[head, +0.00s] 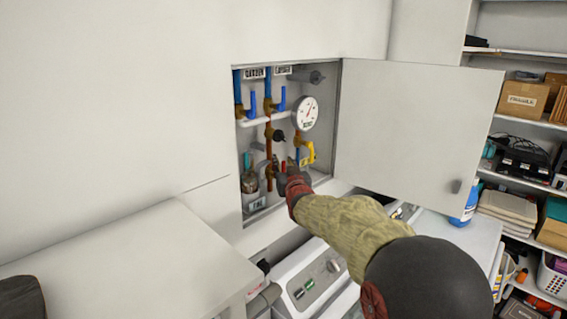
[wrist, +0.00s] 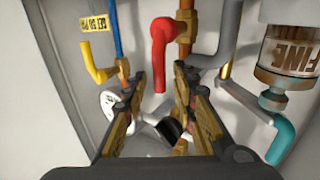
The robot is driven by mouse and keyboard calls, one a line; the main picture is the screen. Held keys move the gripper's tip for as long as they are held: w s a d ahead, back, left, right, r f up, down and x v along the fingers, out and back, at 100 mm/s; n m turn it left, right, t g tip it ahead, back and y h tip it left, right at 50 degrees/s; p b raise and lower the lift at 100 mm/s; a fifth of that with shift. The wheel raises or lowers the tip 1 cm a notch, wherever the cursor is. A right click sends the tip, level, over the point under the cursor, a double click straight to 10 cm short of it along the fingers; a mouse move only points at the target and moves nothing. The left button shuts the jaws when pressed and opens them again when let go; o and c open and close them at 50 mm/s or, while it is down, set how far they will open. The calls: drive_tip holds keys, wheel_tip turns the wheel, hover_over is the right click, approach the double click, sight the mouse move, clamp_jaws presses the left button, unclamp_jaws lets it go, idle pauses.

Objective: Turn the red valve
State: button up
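The red valve (wrist: 164,45) is a lever handle on a copper-coloured pipe in the wrist view. Its free end hangs down in the picture, between the lines of my two fingers, with gaps on both sides. My gripper (wrist: 159,80) is open, with nothing between the fingers touching them. In the head view my gripper (head: 291,178) reaches into the lower part of the open wall cabinet, and a small bit of the red valve (head: 284,167) shows just beside it. The gripper and arm hide most of the valve there. I cannot tell how deep the handle sits between the fingers.
Inside the cabinet are blue valves (head: 268,104), a yellow valve (head: 309,152), a round gauge (head: 306,113) and a filter canister (head: 250,182). The cabinet door (head: 415,130) stands open to the right. Pipes crowd both sides of the gripper. A white appliance (head: 310,280) stands below.

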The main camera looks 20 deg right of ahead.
drive_tip(key=c, duration=0.3)
drive_tip(key=c, duration=0.4)
clamp_jaws()
idle(0.3)
